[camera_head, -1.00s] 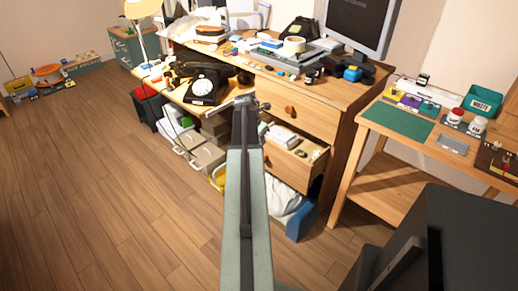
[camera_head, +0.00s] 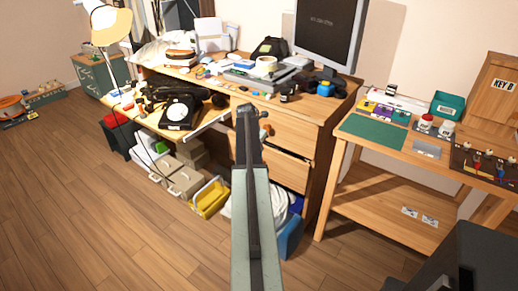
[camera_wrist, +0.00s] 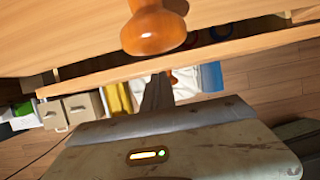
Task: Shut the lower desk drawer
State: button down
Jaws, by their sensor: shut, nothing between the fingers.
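The lower desk drawer's wooden front (camera_head: 285,172) is in the head view, partly behind my arm. In the wrist view, its top edge (camera_wrist: 240,48) stands out a little from the desk, with a narrow gap and a few small items behind it. The drawer looks slightly open. The upper drawer (camera_head: 285,132) above it looks shut; its round orange-brown knob (camera_wrist: 155,28) is large at the top of the wrist view. My gripper (camera_wrist: 157,92) is shut and empty, low in front of the lower drawer. I cannot tell if it touches the drawer.
A side table (camera_head: 350,185) stands to the right of the desk. A yellow bin (camera_head: 209,197), a blue item (camera_head: 290,238) and beige boxes (camera_head: 184,180) are under the desk. The wooden floor (camera_head: 90,200) at left is clear.

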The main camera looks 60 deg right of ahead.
jog(key=shift+w+a, duration=0.15)
jog(key=shift+a, duration=0.1)
jog(key=shift+a, duration=0.25)
jog(key=a+r+p, duration=0.7)
jog(key=r+p, duration=0.2)
jog(key=shift+w+r, duration=0.15)
jog(key=shift+w, duration=0.25)
